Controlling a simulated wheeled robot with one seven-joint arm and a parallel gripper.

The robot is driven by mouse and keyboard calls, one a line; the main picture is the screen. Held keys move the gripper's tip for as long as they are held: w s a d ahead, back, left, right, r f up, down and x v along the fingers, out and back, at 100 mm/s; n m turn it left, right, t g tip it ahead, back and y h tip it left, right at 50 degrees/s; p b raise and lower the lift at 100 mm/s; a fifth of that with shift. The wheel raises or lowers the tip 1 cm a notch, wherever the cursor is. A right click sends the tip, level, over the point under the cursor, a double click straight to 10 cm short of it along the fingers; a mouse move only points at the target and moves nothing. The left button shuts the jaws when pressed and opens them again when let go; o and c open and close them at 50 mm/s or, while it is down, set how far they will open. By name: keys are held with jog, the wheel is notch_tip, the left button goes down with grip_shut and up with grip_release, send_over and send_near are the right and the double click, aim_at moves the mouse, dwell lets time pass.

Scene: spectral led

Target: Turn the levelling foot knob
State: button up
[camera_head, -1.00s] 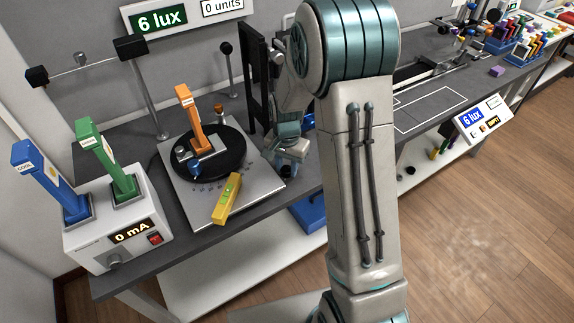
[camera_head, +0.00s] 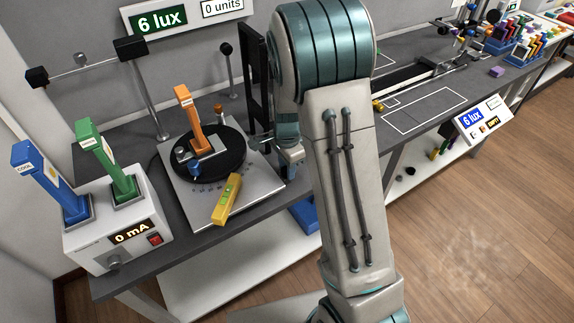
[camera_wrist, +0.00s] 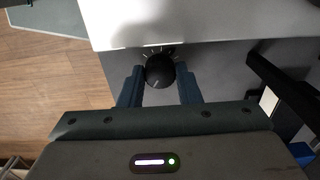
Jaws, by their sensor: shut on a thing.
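The levelling foot knob (camera_wrist: 159,69) is round and black, with tick marks around its far side, on a grey plate (camera_wrist: 215,60). It shows in the wrist view between the two blue fingers of my gripper (camera_wrist: 159,82), which is shut on it. In the head view my gripper (camera_head: 290,155) is at the right edge of the metal base plate (camera_head: 262,185), partly hidden by my arm. A yellow spirit level (camera_head: 227,200) lies across the plate's front. A black round turntable (camera_head: 225,172) with an orange upright piece (camera_head: 194,120) stands on the plate.
A black upright frame (camera_head: 254,80) stands close behind my gripper. A white box (camera_head: 92,238) with green and blue handles and a "0 mA" display stands at the left. A "6 lux" display (camera_head: 158,23) is at the back.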

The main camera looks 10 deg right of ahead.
jog(key=shift+m, duration=0.5)
jog(key=o, duration=1)
jog(key=shift+c, duration=0.2)
jog(key=shift+r, duration=0.1)
notch_tip(320, 180, up, 14)
jog(key=shift+f, duration=0.2)
